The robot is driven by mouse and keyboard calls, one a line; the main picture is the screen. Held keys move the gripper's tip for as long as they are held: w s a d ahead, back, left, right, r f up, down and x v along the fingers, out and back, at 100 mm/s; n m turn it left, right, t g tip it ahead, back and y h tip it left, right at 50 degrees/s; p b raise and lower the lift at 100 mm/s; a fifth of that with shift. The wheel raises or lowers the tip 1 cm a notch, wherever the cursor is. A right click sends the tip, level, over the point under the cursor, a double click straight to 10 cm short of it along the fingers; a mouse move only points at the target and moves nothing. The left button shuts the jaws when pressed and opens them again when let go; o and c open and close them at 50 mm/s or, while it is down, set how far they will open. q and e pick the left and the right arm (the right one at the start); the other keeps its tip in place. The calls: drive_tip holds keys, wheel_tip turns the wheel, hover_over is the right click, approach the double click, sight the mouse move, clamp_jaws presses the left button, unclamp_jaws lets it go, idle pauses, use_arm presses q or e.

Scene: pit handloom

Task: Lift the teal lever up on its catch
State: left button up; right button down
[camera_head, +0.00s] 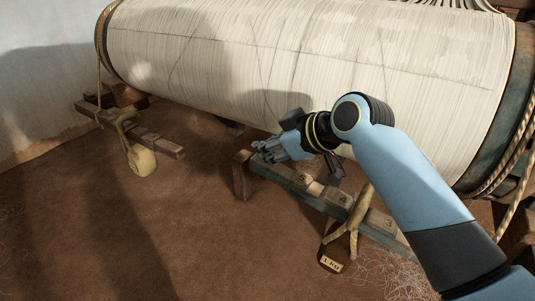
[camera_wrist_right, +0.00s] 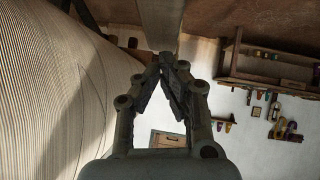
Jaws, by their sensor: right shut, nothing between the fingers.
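The teal lever (camera_head: 318,197) is a worn wooden bar with numbered marks. It runs slantwise from below the big roll down to the right, partly behind my right arm. A weight marked 1 kg (camera_head: 333,252) hangs from it on a rope loop. My right gripper (camera_head: 262,150) is shut and empty, just above the lever's far left end; I cannot tell whether it touches. In the right wrist view its fingertips (camera_wrist_right: 168,60) meet just below a bar (camera_wrist_right: 160,25) that looks like the lever. A short wooden post (camera_head: 242,178) stands at that end. I cannot make out the catch surely.
The large roll of pale warp threads (camera_head: 300,60) fills the back, close to my right arm. A second wooden lever (camera_head: 150,137) with a hanging stone weight (camera_head: 141,160) is at the left. The earthen floor (camera_head: 150,240) in front is clear.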

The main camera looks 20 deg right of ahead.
drive_tip(key=shift+w+f, duration=0.1)
drive_tip(key=shift+f, duration=0.2)
